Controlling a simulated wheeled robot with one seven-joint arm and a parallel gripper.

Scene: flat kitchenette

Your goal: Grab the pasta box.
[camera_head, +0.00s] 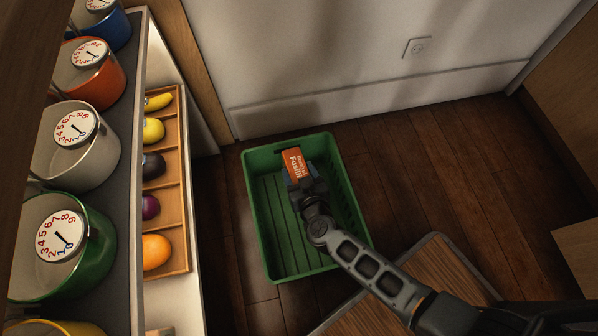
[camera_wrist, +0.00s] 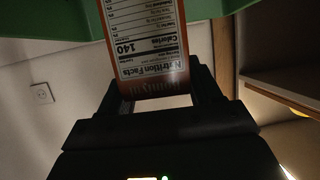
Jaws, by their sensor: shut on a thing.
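The pasta box (camera_head: 293,163) is orange with the word "Fusilli" on its face. In the head view it shows over the upper part of the green basket (camera_head: 260,215), and I cannot tell whether it touches the basket floor. My gripper (camera_head: 301,181) is shut on the near end of the box. In the wrist view the box (camera_wrist: 147,45) shows its nutrition label between the two fingers of my gripper (camera_wrist: 158,98). The box's far end is cut off at the top of that view.
A shelf (camera_head: 125,190) at left holds several coloured pots with dials. Below it, a wooden tray (camera_head: 186,200) holds fruit and vegetables. A wall (camera_head: 330,60) stands behind the basket. A wood-topped surface (camera_head: 425,275) is at lower right. Dark wooden floor (camera_head: 440,150) is clear right of the basket.

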